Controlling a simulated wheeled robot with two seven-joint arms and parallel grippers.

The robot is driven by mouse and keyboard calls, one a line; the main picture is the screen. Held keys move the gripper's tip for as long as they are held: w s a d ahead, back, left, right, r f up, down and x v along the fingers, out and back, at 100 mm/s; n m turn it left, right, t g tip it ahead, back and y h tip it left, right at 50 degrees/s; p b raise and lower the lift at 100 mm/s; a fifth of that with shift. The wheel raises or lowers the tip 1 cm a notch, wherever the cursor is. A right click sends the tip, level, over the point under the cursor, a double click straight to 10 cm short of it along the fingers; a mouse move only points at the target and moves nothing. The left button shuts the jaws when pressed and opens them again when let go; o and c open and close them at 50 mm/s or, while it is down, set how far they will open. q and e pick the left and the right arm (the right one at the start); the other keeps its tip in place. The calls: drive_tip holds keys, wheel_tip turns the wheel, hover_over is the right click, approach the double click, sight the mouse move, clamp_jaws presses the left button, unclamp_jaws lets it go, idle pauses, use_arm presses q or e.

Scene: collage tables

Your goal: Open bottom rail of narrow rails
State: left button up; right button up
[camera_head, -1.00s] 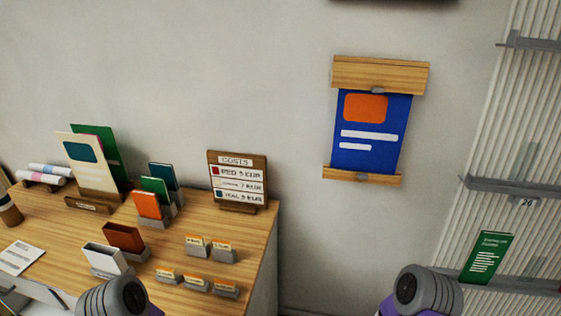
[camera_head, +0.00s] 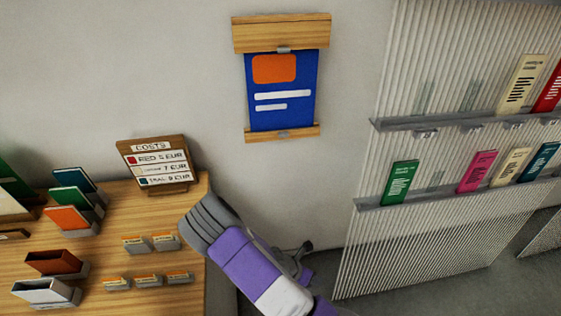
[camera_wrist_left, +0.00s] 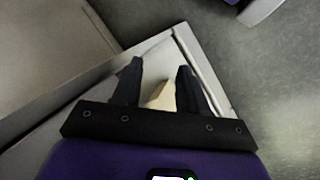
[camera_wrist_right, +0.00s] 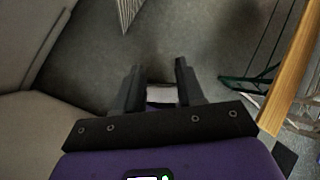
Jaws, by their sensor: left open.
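A blue poster (camera_head: 281,105) with an orange block and white bars hangs on the wall. A wide wooden rail (camera_head: 282,35) with a small grey clip holds its top edge. A narrow wooden bottom rail (camera_head: 260,136), also with a grey clip, sits along its lower edge and looks shut on it. My right gripper (camera_head: 302,248) is low in front of the wall, below the poster and apart from it; the right wrist view shows its fingers (camera_wrist_right: 160,70) spread and empty. My left gripper (camera_wrist_left: 160,68) has spread fingers over a pale surface, away from the poster.
A wooden table (camera_head: 120,230) at left carries a costs sign (camera_head: 157,165), card holders and small labels. A ribbed panel (camera_head: 370,235) with shelves of coloured booklets stands at right. The wall around the poster is clear.

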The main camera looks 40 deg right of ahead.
drive_tip(key=w+d+r+n+t+h+p, duration=0.25)
drive_tip(key=w+d+r+n+h, duration=0.4)
drive_tip(key=r, duration=0.55)
drive_tip(key=n+t+p, duration=0.3)
drive_tip(key=n+t, duration=0.9)
drive_tip(key=n, duration=0.4)
approach(283, 137)
drive_tip(key=w, duration=0.1)
drive_tip(key=shift+h, duration=0.35)
drive_tip(key=x, duration=0.7)
drive_tip(key=shift+d+f+b, duration=0.1)
drive_tip(key=shift+d+b, duration=0.2)
drive_tip(key=shift+b, duration=0.05)
drive_tip(key=shift+c, duration=0.4)
clamp_jaws()
